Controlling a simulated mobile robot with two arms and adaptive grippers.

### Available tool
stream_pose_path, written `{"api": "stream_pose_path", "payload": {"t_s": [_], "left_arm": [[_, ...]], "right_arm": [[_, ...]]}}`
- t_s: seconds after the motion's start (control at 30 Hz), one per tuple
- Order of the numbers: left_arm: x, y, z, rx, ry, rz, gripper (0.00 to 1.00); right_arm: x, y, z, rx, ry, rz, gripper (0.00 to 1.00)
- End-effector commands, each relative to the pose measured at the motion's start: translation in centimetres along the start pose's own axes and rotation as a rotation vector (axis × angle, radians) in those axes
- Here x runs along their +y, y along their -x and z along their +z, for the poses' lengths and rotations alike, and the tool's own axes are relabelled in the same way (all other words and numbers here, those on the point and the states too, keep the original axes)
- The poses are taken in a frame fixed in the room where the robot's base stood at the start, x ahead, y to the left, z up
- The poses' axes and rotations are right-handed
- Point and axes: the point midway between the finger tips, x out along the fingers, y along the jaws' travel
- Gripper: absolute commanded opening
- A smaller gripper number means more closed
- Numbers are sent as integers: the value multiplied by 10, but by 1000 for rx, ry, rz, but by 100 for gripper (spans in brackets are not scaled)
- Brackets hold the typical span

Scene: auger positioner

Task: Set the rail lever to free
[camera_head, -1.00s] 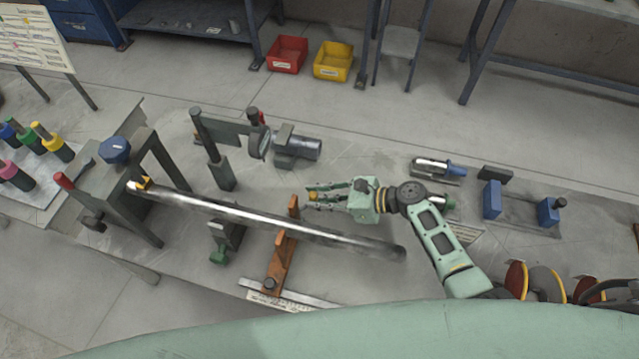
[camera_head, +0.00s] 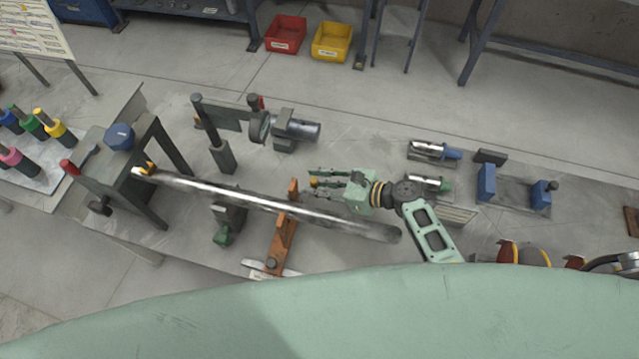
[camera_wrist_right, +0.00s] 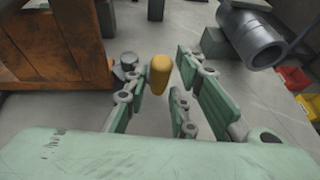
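The rail lever appears to be the small yellow-orange knob (camera_head: 314,182) beside the orange-brown bracket (camera_head: 281,243). In the right wrist view the knob (camera_wrist_right: 159,75) stands upright between the two fingers. My right gripper (camera_head: 322,182) reaches in from the right, with its green fingers apart on either side of the knob. I see gaps beside the knob in the wrist view, so the fingers look open and not clamped on it. The lever's lower part and pivot are hidden. The bracket (camera_wrist_right: 60,45) is at the left in that view. My left gripper is not in view.
A long shiny auger bar (camera_head: 250,203) crosses the bench from the dark frame (camera_head: 150,190) past the bracket. A grey cylinder in a holder (camera_head: 297,130) stands behind. Blue blocks (camera_head: 487,184) are at the right. Red (camera_head: 286,34) and yellow (camera_head: 331,42) bins are beyond.

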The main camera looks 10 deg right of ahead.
Motion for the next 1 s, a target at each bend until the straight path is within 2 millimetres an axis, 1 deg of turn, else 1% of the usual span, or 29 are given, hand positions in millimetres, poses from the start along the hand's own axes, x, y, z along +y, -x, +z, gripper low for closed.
{"api": "stream_pose_path", "payload": {"t_s": [0.03,0.1,0.37,0.47,0.57,0.67,0.8,0.9,1.0], "left_arm": [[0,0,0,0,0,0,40],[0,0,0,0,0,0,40],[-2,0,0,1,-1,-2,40],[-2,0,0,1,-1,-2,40],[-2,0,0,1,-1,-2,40],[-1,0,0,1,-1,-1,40],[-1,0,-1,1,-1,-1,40],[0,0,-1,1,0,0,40],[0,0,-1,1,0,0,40]], "right_arm": [[0,0,0,0,0,1,31],[0,0,0,1,-1,1,35],[0,0,-1,2,-2,1,35],[0,5,-1,2,-2,0,35],[0,18,-2,3,-1,0,35],[0,38,-2,5,0,0,35],[0,69,-2,4,0,0,35],[0,89,-2,4,0,0,35],[0,104,-1,3,0,1,35]]}}
